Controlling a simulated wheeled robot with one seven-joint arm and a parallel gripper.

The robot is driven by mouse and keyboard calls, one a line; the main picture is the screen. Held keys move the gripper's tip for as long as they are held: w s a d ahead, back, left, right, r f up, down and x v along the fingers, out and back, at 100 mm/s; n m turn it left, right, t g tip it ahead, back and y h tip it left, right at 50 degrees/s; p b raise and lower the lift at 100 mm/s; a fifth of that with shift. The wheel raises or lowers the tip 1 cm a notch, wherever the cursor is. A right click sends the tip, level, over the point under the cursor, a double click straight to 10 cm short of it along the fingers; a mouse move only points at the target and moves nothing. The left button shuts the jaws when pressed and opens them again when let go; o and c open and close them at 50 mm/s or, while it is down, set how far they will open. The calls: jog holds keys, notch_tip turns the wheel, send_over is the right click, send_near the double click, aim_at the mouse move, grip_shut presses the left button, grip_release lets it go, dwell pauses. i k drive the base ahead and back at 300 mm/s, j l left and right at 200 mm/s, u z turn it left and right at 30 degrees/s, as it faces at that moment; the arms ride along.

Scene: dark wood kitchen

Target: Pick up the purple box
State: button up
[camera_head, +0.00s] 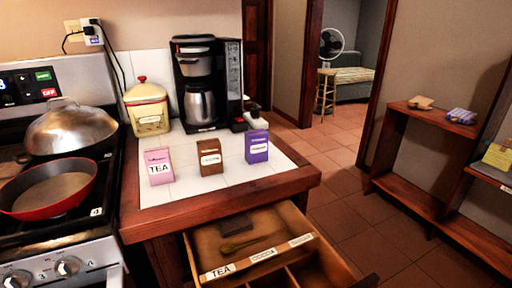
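The purple box (257,147) stands upright on the white tiled counter, near its right edge. It has a pale label on its front, too small to read. A brown box (210,157) stands to its left, with a gap between them. A pink box (158,167) labelled TEA stands further left. My gripper is not in view.
An open wooden drawer (214,243) with labelled compartments juts out below the counter. A coffee maker (200,95) and a yellow canister (147,109) stand behind the boxes. A stove with a red pan (48,188) is at left, a wooden shelf (409,196) at right.

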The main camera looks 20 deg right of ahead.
aim_at(257, 142)
jog(key=i+j+z, duration=0.3)
jog(key=i+j, duration=0.15)
jog(key=i+j+z, duration=0.3)
jog(key=j, duration=0.35)
jog(key=i, duration=0.1)
